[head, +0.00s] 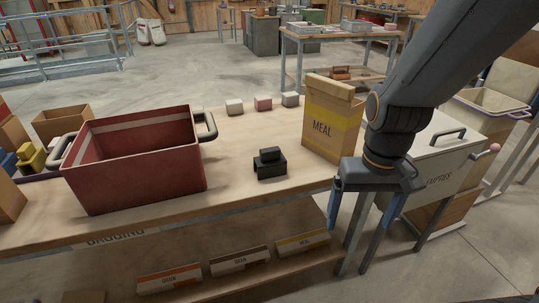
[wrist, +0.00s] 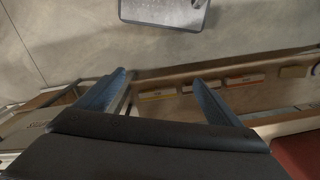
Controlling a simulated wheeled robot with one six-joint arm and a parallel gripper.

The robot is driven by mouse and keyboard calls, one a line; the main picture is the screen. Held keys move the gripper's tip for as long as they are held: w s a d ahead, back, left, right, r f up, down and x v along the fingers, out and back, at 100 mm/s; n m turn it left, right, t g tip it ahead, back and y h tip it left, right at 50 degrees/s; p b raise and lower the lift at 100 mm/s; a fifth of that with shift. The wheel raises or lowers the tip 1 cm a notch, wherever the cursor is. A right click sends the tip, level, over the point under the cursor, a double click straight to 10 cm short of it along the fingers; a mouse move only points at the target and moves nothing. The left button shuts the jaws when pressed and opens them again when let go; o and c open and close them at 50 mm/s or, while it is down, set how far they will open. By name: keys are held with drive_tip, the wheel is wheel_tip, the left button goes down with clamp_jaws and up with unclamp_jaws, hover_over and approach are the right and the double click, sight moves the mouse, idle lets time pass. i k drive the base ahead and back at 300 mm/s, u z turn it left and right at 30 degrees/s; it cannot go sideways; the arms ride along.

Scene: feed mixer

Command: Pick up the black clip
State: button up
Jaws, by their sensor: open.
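The black clip (head: 270,164) sits on the wooden bench top (head: 235,205), between a red bin and a paper meal bag. My gripper (head: 350,252) is open and empty in front of the bench's right end, to the right of the clip and below the bench top's level in the picture. In the wrist view my gripper (wrist: 160,95) shows two blue fingers spread wide with nothing between them. The clip is not visible in the wrist view.
The red bin (head: 135,165) with handles stands left of the clip. The yellow-banded meal bag (head: 331,120) stands to its right, near my arm. Small blocks (head: 263,104) line the back edge. A white lidded empties box (head: 437,155) is at right. Bench around the clip is clear.

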sight(271, 163)
drive_tip(key=u, duration=0.5)
drive_tip(key=i, duration=0.35)
drive_tip(key=u, duration=1.15)
